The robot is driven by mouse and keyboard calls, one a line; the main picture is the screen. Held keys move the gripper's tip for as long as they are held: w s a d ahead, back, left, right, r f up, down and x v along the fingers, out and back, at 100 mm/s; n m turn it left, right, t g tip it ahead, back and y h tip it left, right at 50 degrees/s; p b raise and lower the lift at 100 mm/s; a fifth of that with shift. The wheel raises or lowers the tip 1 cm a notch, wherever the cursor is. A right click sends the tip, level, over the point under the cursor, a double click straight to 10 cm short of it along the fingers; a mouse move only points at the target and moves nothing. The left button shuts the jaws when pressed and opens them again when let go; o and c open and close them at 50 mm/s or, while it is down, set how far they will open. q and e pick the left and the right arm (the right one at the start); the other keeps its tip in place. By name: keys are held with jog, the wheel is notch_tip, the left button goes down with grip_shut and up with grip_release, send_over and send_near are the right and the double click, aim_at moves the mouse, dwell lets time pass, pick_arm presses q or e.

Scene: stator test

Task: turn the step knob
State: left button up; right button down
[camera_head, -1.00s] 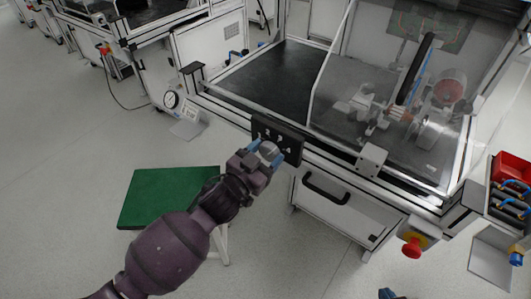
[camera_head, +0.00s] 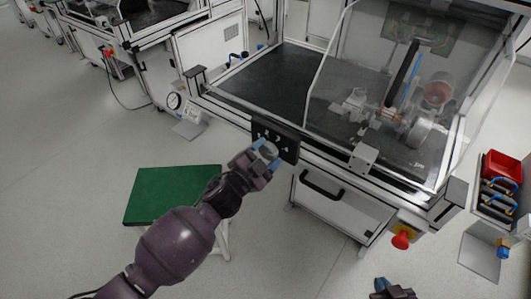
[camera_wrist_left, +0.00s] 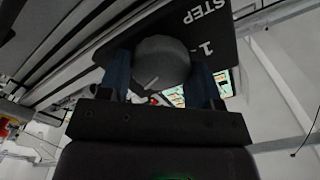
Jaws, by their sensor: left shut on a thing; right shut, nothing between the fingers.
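The step knob (camera_wrist_left: 160,66) is grey and round with a white pointer line, on a black panel (camera_wrist_left: 212,30) lettered "STEP" with a "1". My left gripper (camera_head: 266,152) is shut on the knob, with one blue finger on each side of it. In the head view the knob (camera_head: 269,150) is partly hidden by the fingers, and the panel (camera_head: 289,146) sits on the front edge of the test bench. My right gripper (camera_head: 384,285) shows at the bottom edge, shut and empty, away from the bench.
The bench (camera_head: 262,84) has a clear guard over a machine on its right. Below are a drawer handle (camera_head: 322,187) and a red emergency button (camera_head: 401,240). A green-topped stool (camera_head: 170,194) stands beside my left arm. A red bin (camera_head: 502,165) is at the right.

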dwell(0.3)
pick_arm(q)
jog(key=o, duration=0.9)
jog(key=shift+s+a, duration=0.2)
jog(key=shift+s, duration=0.05)
jog(key=p+v, duration=0.1)
jog(key=v, duration=0.9)
jog(key=shift+s, duration=0.1)
